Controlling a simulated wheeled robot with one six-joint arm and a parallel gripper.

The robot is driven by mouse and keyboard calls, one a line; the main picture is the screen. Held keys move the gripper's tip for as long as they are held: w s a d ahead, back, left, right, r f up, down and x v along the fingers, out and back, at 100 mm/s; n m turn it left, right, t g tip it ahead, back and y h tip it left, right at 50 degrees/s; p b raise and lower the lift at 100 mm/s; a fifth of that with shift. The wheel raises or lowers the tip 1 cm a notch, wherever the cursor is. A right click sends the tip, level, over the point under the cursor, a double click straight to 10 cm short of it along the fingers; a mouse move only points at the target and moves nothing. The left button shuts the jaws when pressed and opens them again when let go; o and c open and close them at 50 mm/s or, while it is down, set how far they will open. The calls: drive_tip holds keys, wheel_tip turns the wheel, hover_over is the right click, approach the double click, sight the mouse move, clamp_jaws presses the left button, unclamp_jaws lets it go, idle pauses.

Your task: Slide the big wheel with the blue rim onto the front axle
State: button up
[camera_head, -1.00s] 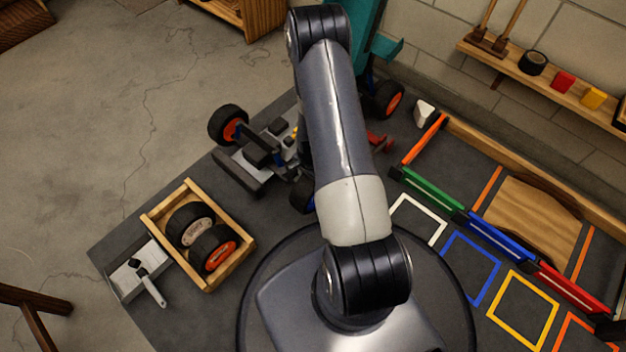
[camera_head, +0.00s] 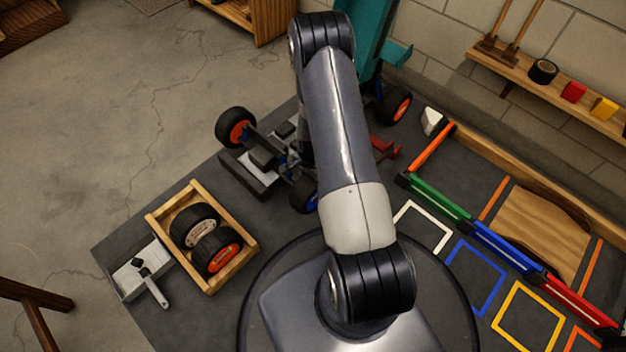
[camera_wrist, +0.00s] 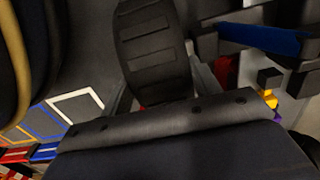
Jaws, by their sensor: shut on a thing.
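The big wheel with the blue rim (camera_head: 304,194) shows partly beside my arm in the head view, at the near right end of the car. In the wrist view its black ribbed tyre (camera_wrist: 155,50) fills the upper middle. My gripper (camera_wrist: 160,97) is shut on this wheel. My arm hides the gripper in the head view. The race car (camera_head: 262,158) lies on the dark mat, partly behind my arm. The front axle is hidden or too small to tell, so I cannot tell whether the wheel touches it.
Orange-rimmed wheels sit at the car's far left (camera_head: 236,127) and far right (camera_head: 394,106). A wooden crate (camera_head: 157,222) with two wheels stands at left, beside a grey tray (camera_head: 128,279). Coloured bars and outlined squares (camera_head: 474,275) lie at right.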

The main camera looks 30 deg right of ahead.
drive_tip(key=shift+w+a+b, duration=0.15)
drive_tip(key=shift+w+a, duration=0.05)
drive_tip(key=shift+w, duration=0.35)
drive_tip(key=shift+w+a+b, duration=0.15)
drive_tip(key=shift+w+a, duration=0.05)
drive_tip(key=shift+w, duration=0.35)
drive_tip(key=o, duration=1.5)
drive_tip(key=shift+c, duration=0.2)
wheel_tip(320, 180, up, 11)
drive_tip(key=p, duration=0.4)
drive_tip(key=shift+p, duration=0.35)
drive_tip(key=shift+f, duration=0.1)
wheel_tip(320, 180, down, 11)
drive_tip(key=b, duration=0.5)
drive_tip(key=shift+s+d+p, duration=0.2)
drive_tip(key=shift+s+p, duration=0.1)
drive_tip(key=shift+s, duration=0.25)
drive_tip(key=shift+r, duration=0.2)
